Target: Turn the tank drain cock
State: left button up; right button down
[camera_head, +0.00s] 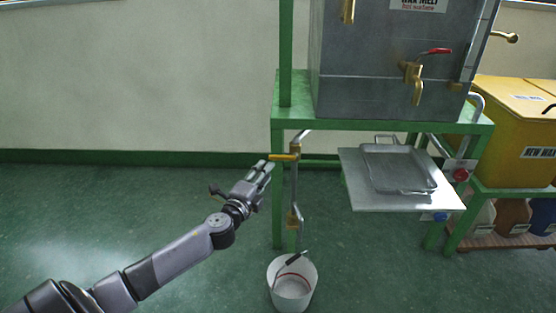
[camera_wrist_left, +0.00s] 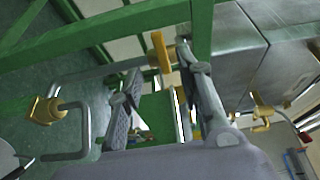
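A yellow lever handle (camera_head: 283,157) sits on the vertical drain pipe (camera_head: 294,182) below the green stand's top, beside its front left leg. It points left, towards my left gripper (camera_head: 267,169). In the left wrist view the yellow handle (camera_wrist_left: 160,52) lies ahead of the gap between the two spread fingers of my left gripper (camera_wrist_left: 162,68). The gripper is open and holds nothing; I cannot tell whether a fingertip touches the handle. A brass fitting (camera_head: 294,217) is lower on the pipe. My right gripper is not in view.
The grey wax tank (camera_head: 370,80) stands on the green stand and has a red-levered brass tap (camera_head: 413,75). A white bucket (camera_head: 292,290) stands under the pipe. A metal tray (camera_head: 398,170) lies on a shelf at right. The floor at left is clear.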

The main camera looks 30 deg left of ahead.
aim_at(277, 159)
pick_arm(q)
jog(key=w, duration=0.3)
jog(key=w+a+b, duration=0.1)
jog(key=w, duration=0.5)
jog(key=shift+w+a+b, duration=0.2)
jog(key=shift+a+b, duration=0.05)
jog(key=shift+b, duration=0.15)
jog(key=shift+c, duration=0.2)
grip_shut()
